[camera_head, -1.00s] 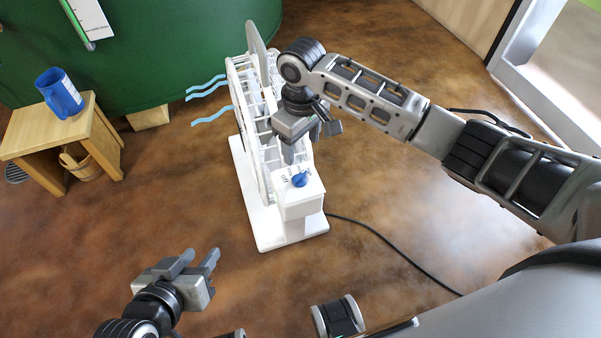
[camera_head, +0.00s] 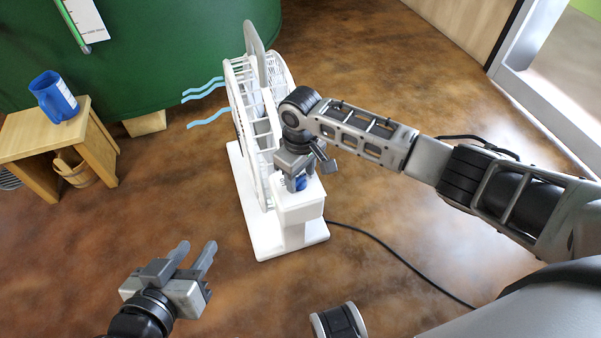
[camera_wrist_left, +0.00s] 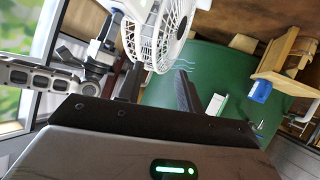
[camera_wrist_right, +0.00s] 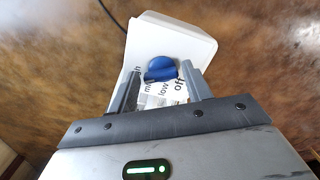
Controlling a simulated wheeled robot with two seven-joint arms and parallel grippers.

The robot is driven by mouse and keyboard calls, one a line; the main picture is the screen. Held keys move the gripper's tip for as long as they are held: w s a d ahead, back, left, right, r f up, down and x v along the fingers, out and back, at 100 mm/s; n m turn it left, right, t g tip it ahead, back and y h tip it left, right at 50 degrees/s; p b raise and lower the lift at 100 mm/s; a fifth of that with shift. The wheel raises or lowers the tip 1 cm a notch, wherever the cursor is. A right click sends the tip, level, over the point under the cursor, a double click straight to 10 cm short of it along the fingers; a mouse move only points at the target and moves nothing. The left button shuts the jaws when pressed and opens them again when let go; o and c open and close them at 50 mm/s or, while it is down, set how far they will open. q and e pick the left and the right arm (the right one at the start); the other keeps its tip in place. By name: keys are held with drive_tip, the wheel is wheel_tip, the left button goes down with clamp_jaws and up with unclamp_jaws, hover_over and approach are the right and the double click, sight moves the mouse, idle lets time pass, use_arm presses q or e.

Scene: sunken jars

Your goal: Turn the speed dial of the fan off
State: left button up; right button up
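The white fan (camera_head: 262,110) stands upright on its base on the brown floor in the head view, with blue air streaks at its left. Its blue speed dial (camera_wrist_right: 161,69) sits on the white control box, beside a label reading "low" and "off". In the head view the dial (camera_head: 301,183) is partly hidden by my right gripper (camera_head: 297,184). In the right wrist view the open fingers of my right gripper (camera_wrist_right: 160,84) lie on either side of the dial and label; contact cannot be told. My left gripper (camera_head: 196,255) is open and empty, low at the left.
A black cable (camera_head: 400,264) runs from the fan across the floor. The floor left of the fan's base is clear.

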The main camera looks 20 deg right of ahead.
drive_tip(key=c, duration=0.5)
drive_tip(key=shift+c, duration=0.2)
